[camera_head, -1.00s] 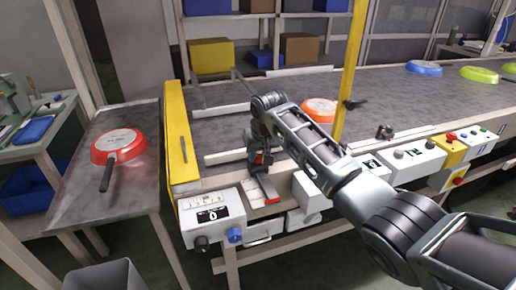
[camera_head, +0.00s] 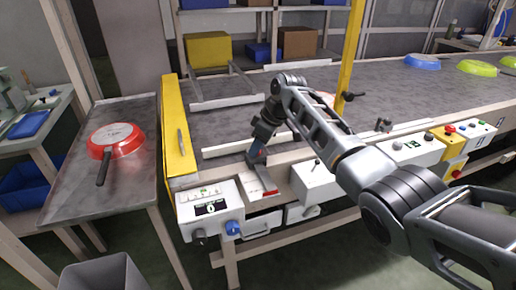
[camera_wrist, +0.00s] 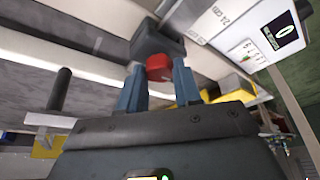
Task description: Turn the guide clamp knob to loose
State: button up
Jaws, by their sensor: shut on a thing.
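The guide clamp appears in the wrist view as a dark grey block (camera_wrist: 155,38) with a red knob (camera_wrist: 158,67) facing my gripper. My gripper (camera_wrist: 159,86) has its two blue-grey fingers on either side of the red knob, shut on it. In the head view my gripper (camera_head: 259,156) reaches down to the conveyor's near edge, just above a grey and red piece (camera_head: 270,190). The knob is largely hidden there by the gripper, and its turn angle cannot be read.
A control box (camera_head: 211,209) with a blue knob (camera_head: 234,228) and a black knob (camera_head: 199,237) stands left of the gripper. A yellow post (camera_head: 350,60) rises behind my arm. A red pan (camera_head: 117,140) lies on the left table (camera_head: 132,190). Blue (camera_head: 422,62) and green pans are far right.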

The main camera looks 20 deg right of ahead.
jog(key=shift+n, duration=0.5)
jog(key=o, duration=1)
jog(key=shift+o, duration=0.2)
jog(key=v, duration=0.7)
jog(key=shift+d+r, duration=0.2)
jog(key=shift+r, duration=0.2)
